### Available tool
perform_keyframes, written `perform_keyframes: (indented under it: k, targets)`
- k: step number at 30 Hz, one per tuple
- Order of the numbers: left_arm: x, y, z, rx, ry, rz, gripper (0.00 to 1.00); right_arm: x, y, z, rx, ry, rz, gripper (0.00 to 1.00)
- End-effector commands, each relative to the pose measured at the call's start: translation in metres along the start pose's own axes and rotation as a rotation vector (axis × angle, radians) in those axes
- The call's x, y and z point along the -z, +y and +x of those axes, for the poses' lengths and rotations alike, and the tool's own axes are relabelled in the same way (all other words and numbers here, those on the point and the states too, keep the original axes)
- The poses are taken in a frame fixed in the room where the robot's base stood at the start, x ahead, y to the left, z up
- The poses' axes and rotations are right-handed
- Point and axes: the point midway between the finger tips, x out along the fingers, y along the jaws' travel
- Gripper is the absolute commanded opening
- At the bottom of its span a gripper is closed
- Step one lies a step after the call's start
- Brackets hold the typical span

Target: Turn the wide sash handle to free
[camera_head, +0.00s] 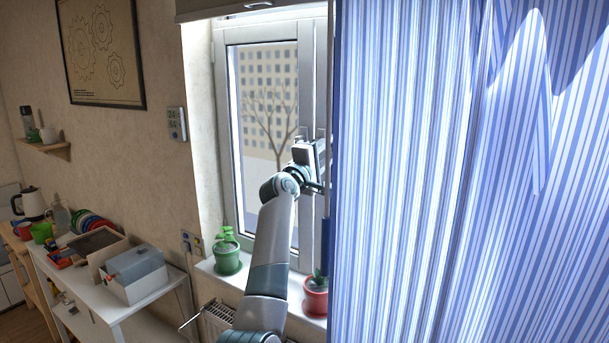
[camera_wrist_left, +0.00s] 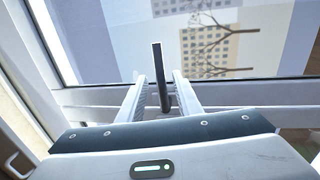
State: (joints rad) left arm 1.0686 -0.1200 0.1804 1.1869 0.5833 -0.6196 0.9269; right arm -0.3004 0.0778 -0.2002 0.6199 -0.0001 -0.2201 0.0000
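A dark bar-shaped handle (camera_wrist_left: 158,72) stands out from the white window frame in the left wrist view. My left gripper (camera_wrist_left: 160,82) has one pale finger on each side of it, with narrow gaps showing, so it looks open around the handle rather than shut on it. In the head view my left gripper (camera_head: 311,133) is up against the frame between the sashes of the window (camera_head: 222,130). There the gripper and wrist mostly hide the handle. I cannot tell which sash the handle is on. My right gripper is not in view.
A blue-striped curtain (camera_head: 400,180) covers the window's right part, close beside my left wrist. Potted plants stand on the sill below: a green pot (camera_head: 227,262) and a red pot (camera_head: 316,298). A side table (camera_head: 150,305) with boxes stands at left.

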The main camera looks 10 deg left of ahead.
Motion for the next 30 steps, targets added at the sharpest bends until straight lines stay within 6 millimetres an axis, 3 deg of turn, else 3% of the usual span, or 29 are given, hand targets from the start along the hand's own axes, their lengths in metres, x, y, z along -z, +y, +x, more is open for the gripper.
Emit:
perform_keyframes:
  k: [21,30]
  targets:
    - [-0.001,-0.003,-0.106,-0.002,0.001,0.000,0.32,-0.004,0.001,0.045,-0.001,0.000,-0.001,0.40]
    - [-0.001,-0.001,-0.134,-0.002,0.000,0.000,0.32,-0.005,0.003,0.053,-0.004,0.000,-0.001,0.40]
